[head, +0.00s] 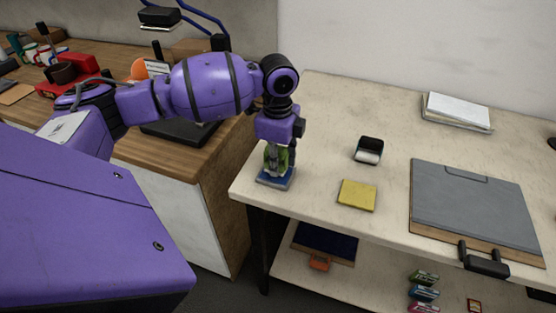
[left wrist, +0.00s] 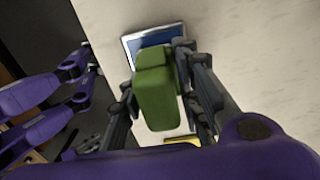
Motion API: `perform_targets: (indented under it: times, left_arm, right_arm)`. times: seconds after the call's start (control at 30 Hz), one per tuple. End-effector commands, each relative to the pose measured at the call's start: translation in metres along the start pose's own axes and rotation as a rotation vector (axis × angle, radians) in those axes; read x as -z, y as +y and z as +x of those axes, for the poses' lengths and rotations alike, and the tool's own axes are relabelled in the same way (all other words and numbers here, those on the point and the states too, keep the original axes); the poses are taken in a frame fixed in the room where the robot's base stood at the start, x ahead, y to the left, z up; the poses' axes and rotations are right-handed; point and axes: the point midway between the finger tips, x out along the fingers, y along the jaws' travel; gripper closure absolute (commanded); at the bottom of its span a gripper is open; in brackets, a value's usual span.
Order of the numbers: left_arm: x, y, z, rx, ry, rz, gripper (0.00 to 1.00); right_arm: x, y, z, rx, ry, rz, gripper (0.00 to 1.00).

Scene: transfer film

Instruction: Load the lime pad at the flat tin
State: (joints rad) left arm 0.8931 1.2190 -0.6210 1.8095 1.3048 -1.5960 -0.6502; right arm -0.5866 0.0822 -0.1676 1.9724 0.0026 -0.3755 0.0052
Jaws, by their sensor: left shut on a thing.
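The lime pad, a green block (left wrist: 155,90), is between the fingers of my left gripper (left wrist: 162,100) in the left wrist view. In the head view my left gripper (head: 276,164) points down at the front left corner of the pale table, with a bit of green showing between its fingers. A flat blue tin (head: 264,181) with a pale inside lies right below it. The tin also shows in the left wrist view (left wrist: 131,42), partly hidden behind the pad. I cannot tell whether the pad touches the tin. My right gripper is not in view.
A yellow square (head: 357,195) lies right of the tin, with a small black open case (head: 368,150) behind it. A grey board (head: 468,205) and a paper stack (head: 457,112) lie farther right. The table's front edge is close to the tin. A lower shelf holds small items.

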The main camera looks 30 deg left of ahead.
Motion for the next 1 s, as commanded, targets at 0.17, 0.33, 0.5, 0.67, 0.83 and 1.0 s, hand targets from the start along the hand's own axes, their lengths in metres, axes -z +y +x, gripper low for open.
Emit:
perform_targets:
  times: [0.17,0.33,0.5,0.67,0.83,1.0]
  left_arm:
    - [0.000,0.000,0.000,0.000,0.000,0.000,0.90]
    - [0.000,0.000,0.002,0.000,0.000,0.000,0.90]
    - [0.000,0.000,0.004,0.000,0.000,0.000,0.90]
    - [0.000,0.000,0.006,0.000,0.000,0.000,0.90]
    - [0.000,0.000,0.008,0.000,0.000,0.000,0.90]
    - [0.000,0.000,0.010,-0.001,0.000,0.000,0.90]
  right_arm:
    - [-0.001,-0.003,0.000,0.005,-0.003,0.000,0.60]
    - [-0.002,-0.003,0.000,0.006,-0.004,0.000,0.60]
    - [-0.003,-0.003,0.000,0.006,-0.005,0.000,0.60]
    - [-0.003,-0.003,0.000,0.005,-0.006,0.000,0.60]
    - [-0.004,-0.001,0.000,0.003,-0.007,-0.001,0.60]
    - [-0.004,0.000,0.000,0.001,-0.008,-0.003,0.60]
